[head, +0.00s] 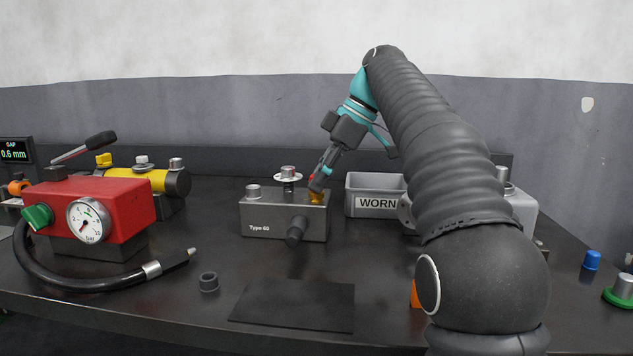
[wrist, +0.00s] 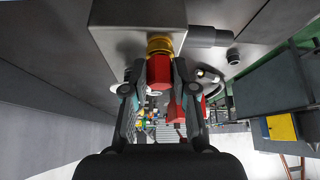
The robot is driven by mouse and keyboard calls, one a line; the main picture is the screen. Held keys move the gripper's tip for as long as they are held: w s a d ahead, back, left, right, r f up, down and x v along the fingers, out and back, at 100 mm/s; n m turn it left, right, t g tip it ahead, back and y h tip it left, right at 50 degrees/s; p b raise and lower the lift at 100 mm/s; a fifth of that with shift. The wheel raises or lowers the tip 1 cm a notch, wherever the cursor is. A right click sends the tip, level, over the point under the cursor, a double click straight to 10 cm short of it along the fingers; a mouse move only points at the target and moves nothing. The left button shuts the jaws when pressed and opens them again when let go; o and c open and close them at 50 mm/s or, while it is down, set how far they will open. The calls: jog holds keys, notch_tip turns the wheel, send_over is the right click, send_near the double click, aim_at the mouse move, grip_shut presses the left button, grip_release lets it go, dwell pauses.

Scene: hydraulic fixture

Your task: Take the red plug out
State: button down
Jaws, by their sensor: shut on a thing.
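The grey Type 60 block (head: 262,222) stands mid-table, with a brass port (head: 317,198) at its top right. The red plug (head: 311,178) shows as a small patch at my gripper (head: 320,181), just above that port. In the wrist view the red plug (wrist: 158,70) lies between the two fingers of my gripper (wrist: 159,91), which is shut on it. Its end meets the brass port (wrist: 160,44) on the block (wrist: 122,27). I cannot tell how deep the plug sits in the port.
A grey bin marked WORN (head: 377,207) stands right of the block. A red pump with gauge (head: 110,208) and a black hose (head: 90,285) are at left. A dark mat (head: 293,306) and a small black ring (head: 208,282) lie in front. A blue cap (head: 592,261) is at far right.

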jog(key=shift+r, duration=0.1)
jog(key=shift+r, duration=1.1)
jog(key=shift+r, duration=0.1)
